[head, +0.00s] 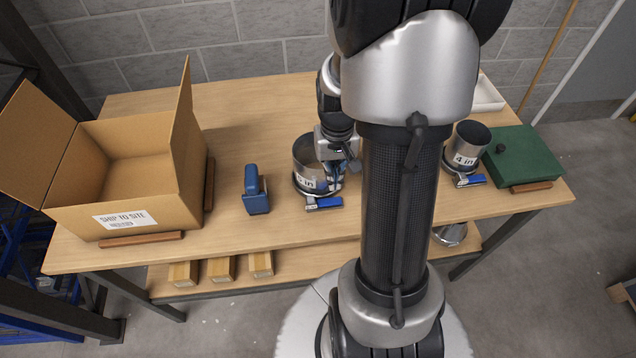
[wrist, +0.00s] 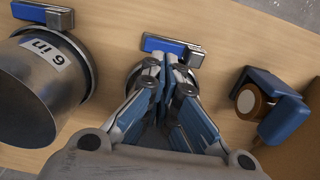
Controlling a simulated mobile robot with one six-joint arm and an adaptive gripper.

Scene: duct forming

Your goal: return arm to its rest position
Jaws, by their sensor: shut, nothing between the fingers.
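My gripper (head: 338,168) is shut and empty, and it shows large in the wrist view (wrist: 173,78). In the head view it is low at the right side of an open metal duct (head: 305,168) with a label. I cannot tell if they touch. A clamp with a blue handle (head: 323,204) is around the duct's base. In the wrist view my fingers hide most of a clamp with a blue handle (wrist: 170,47). A duct marked "6 in" (wrist: 35,100) stands to its left. My arm covers the middle of the table in the head view.
A blue tape tool (head: 256,190) stands left of the duct. An open carton (head: 130,180) takes the table's left end. At the right are a "4 in" duct (head: 470,137), a green case (head: 522,155) and a white tray (head: 488,94). The table's back left is clear.

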